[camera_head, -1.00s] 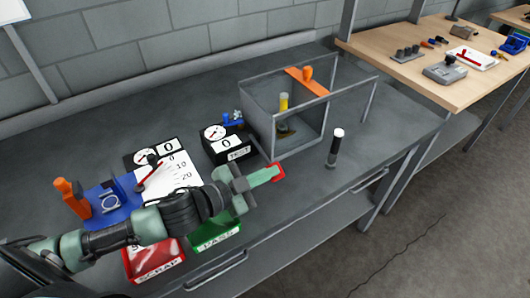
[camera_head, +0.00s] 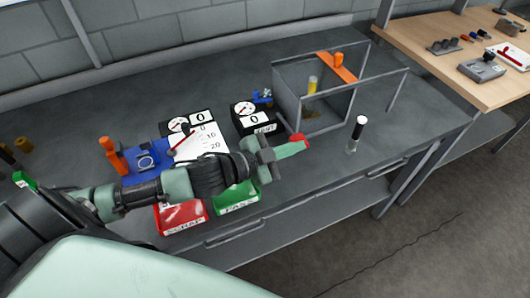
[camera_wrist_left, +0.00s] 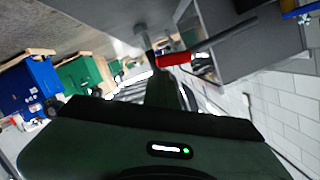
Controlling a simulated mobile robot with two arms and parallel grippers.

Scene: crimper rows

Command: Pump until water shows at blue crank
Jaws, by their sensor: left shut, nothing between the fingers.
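My left gripper (camera_head: 280,149) reaches across the grey bench from the left, just in front of the black TEST box (camera_head: 241,124). It is shut with nothing held. A red handle (camera_head: 301,140) is right at its fingertips. In the left wrist view the red handle (camera_wrist_left: 174,59) sits on a dark grey bar just beyond the green fingers (camera_wrist_left: 164,92); I cannot tell whether they touch. A small blue fitting, possibly the blue crank (camera_head: 262,96), is at the back of the TEST box. I see no water there at this size. My right gripper is not in view.
A clear-sided frame (camera_head: 276,101) with an orange top bar stands right of the TEST box. A red SCRAP bin (camera_head: 181,218) and green PASS bin (camera_head: 237,199) sit below my arm.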

